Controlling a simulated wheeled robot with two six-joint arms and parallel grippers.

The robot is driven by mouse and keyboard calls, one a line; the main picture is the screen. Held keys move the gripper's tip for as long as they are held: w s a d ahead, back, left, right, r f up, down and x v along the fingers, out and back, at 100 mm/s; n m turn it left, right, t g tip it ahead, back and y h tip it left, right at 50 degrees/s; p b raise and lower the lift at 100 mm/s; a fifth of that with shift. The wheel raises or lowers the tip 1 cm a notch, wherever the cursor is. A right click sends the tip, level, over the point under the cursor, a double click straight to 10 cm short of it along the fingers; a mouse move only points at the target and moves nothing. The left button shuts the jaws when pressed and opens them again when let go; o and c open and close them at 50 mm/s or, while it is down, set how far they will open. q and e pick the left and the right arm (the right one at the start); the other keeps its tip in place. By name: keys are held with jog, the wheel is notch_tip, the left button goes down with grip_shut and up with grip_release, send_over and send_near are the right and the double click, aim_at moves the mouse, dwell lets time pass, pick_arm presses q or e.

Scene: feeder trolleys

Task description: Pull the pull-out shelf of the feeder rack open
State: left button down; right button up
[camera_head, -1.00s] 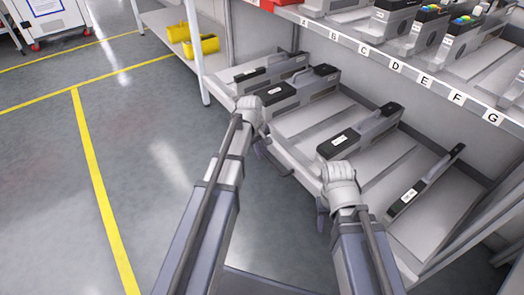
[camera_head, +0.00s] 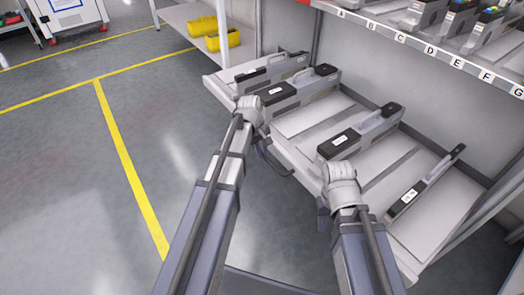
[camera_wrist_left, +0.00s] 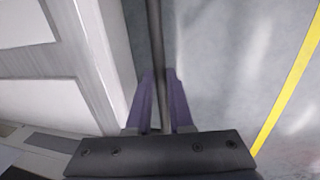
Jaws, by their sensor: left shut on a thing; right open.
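The pull-out shelf (camera_head: 285,152) is the lower grey shelf of the feeder rack. It juts out past the rack's upright, with several grey-and-black feeders on it. My left gripper (camera_head: 263,147) is at its front edge. In the left wrist view, the left gripper (camera_wrist_left: 160,80) is shut on the dark handle bar (camera_wrist_left: 155,30), which runs between its two fingers beside the shelf's front. In the head view the handle (camera_head: 278,163) is partly hidden by my gripper. My right gripper (camera_head: 322,207) is open in front of the shelf edge, its fingers partly hidden by the wrist.
The rack's upper shelf (camera_head: 390,32) carries letter labels and more feeders. Yellow bins (camera_head: 216,33) sit on a side shelf at the back. A white trolley (camera_head: 72,14) stands far left. The grey floor (camera_head: 60,170) with yellow lines is clear on the left.

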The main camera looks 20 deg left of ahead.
pick_arm(q)
jog(key=shift+s+a, duration=0.2)
jog(key=shift+s, duration=0.1)
pick_arm(e)
jog(key=shift+s+a, duration=0.25)
jog(key=shift+s, duration=0.05)
pick_arm(q)
jog(key=c, duration=0.8)
grip_release()
jog(key=shift+r, duration=0.1)
pick_arm(e)
jog(key=shift+r, duration=0.1)
pick_arm(q)
jog(key=r+p, duration=0.5)
jog(key=s+a+r+p, duration=0.1)
jog(key=r+p, duration=0.1)
jog(key=shift+s+r+p, duration=0.1)
jog(key=shift+r+p, duration=0.15)
jog(key=shift+p, duration=0.1)
pick_arm(e)
notch_tip(320, 180, up, 8)
jog(key=shift+f, duration=0.25)
